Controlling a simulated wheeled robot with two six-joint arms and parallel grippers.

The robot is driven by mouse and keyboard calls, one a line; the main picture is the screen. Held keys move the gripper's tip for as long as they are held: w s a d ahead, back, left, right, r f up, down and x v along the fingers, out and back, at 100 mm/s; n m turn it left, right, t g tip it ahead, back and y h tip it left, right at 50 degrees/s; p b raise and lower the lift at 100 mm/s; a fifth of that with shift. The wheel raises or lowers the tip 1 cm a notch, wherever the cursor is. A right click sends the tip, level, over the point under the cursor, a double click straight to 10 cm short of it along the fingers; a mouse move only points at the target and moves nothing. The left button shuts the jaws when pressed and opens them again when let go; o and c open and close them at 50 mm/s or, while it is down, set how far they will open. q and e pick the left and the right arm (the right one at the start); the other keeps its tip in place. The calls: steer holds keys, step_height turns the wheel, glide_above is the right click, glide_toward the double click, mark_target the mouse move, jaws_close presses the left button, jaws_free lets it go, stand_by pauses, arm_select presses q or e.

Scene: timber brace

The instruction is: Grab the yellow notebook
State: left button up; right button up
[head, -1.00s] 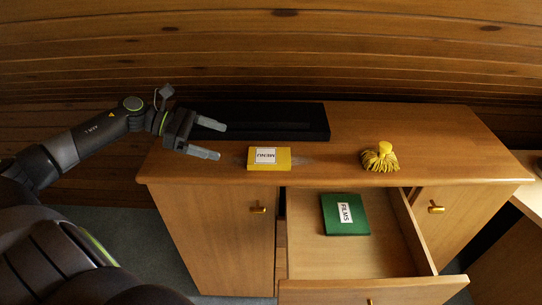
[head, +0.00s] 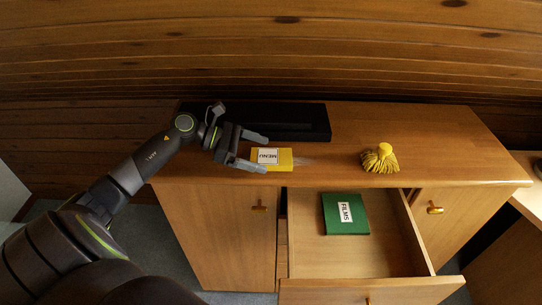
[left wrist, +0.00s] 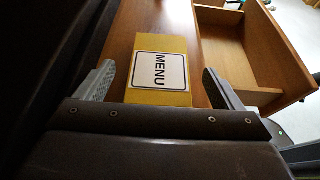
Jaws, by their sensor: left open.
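The yellow notebook (head: 285,159) lies flat on the cabinet top near its front edge, with a white label reading MENU. My left gripper (head: 260,152) is open, and its two fingers reach around the notebook's left end in the head view. In the left wrist view the notebook (left wrist: 160,97) lies between the spread fingers of the left gripper (left wrist: 160,85), with a gap on both sides. The near end of the notebook is hidden behind the gripper body there. My right gripper is not in view.
A black flat box (head: 300,122) lies behind the notebook. A yellow tassel-like brush (head: 380,160) stands to the right on the cabinet top (head: 430,140). An open drawer (head: 385,255) below holds a green notebook (head: 345,222) labelled FILMS.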

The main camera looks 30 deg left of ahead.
mark_target(270, 156)
arm_select(q)
steer(key=shift+p+x, duration=0.3)
steer(key=shift+x, duration=1.25)
steer(key=shift+c, duration=0.4)
steer(key=c, duration=1)
steer(key=shift+r, duration=0.1)
